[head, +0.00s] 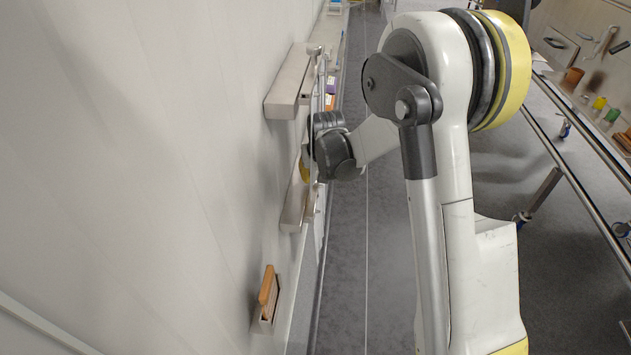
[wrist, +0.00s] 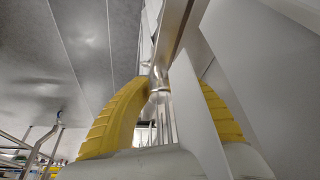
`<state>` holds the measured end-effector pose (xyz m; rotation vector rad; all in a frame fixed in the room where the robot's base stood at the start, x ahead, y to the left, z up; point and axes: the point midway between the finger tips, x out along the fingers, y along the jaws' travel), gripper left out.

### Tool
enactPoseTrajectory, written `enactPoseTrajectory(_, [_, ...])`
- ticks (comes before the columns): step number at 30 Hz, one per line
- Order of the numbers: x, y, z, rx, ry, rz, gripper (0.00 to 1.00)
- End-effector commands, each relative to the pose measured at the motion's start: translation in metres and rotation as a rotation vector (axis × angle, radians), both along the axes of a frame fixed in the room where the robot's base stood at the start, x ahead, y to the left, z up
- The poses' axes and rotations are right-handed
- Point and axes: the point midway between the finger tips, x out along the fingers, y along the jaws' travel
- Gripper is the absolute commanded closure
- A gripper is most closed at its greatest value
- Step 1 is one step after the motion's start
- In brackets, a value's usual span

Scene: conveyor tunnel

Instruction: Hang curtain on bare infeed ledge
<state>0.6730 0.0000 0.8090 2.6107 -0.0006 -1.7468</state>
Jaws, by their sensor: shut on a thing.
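My gripper (wrist: 172,92) shows in the wrist view as two yellow ribbed fingers, shut around a pale grey strip-like sheet (wrist: 195,115), which looks like the curtain. The strip stands between the fingers and partly covers the right one. In the head view my wrist hides most of the gripper, and only a bit of yellow finger shows close to the wall. Two pale ledge-like bars jut from that wall: a far one (head: 287,85) beyond my wrist and a nearer one (head: 293,208) just this side of it. I cannot tell which is the infeed ledge.
A small wall holder (head: 262,326) with a wooden-backed piece (head: 267,286) is at lower left. A narrow shelf with small boxes (head: 330,102) lies beyond the bars. A cart (head: 575,100) with coloured items stands at right. Grey floor (head: 345,290) between is open.

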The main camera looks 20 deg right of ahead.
Motion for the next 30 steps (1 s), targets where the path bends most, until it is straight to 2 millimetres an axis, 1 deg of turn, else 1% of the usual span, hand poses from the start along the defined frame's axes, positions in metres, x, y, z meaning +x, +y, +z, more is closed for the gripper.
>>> enactPoseTrajectory(3, [0.0,0.0,0.007,0.001,0.0,0.0,1.0])
enactPoseTrajectory(18, [0.001,0.0,0.027,0.001,-0.001,0.0,1.0])
enactPoseTrajectory(27, [0.001,0.0,0.027,0.001,-0.001,0.0,1.0])
enactPoseTrajectory(30, [-0.001,-0.003,0.03,0.0,-0.001,-0.001,1.0])
